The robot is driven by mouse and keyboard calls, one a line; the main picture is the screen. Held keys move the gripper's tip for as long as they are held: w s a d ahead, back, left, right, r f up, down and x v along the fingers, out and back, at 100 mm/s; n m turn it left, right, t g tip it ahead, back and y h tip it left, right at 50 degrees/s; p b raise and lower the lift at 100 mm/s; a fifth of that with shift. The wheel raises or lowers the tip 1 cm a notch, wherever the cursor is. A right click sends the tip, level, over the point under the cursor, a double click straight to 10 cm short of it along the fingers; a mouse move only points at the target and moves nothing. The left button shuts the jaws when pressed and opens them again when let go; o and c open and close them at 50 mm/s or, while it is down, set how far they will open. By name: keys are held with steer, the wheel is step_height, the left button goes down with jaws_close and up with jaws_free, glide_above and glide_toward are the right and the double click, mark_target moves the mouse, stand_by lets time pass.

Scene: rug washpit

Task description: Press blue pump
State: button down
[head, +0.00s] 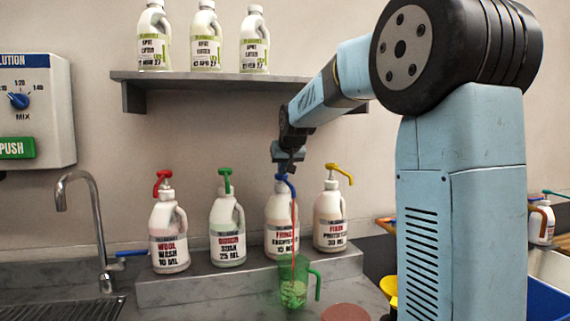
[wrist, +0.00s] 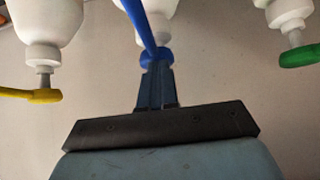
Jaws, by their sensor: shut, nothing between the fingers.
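The blue pump (head: 285,180) tops a white bottle (head: 282,220) with a red-lettered label, third from left on the grey ledge. My gripper (head: 286,169) points down with its shut fingers on top of the pump head, apparently touching it. The pump head sits lower than its neighbours. A thin red stream (head: 293,235) runs from its spout down to a green jug (head: 294,294) with greenish contents. In the wrist view, the shut fingertips (wrist: 157,66) meet the blue pump head (wrist: 152,55), and its spout extends away from me. The exact contact is partly hidden by the fingers.
Red-pump (head: 169,238), green-pump (head: 228,229) and yellow-pump (head: 329,218) bottles stand on the same ledge, the yellow one close by. A shelf (head: 235,78) with three bottles is above. A tap (head: 100,225) and sink are left. A reddish round thing (head: 345,313) lies beside the jug.

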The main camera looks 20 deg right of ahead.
mark_target(283, 178)
steer(key=shift+f, duration=0.2)
step_height(283, 178, up, 5)
steer(key=shift+s+f, duration=0.1)
steer(key=shift+f, duration=0.05)
steer(key=v, duration=0.9)
steer(key=shift+s, duration=0.2)
steer(key=shift+s, duration=0.1)
steer(key=s+f+g, duration=0.1)
steer(key=s+f, duration=0.6)
steer(key=s, duration=0.4)
steer(key=s+f+g, duration=0.1)
steer(key=s+f, duration=0.7)
steer(key=s, duration=0.4)
steer(key=s+f+g, duration=0.1)
steer(key=s+f, duration=0.6)
steer(key=s, duration=0.4)
steer(key=shift+s+d+f, duration=0.35)
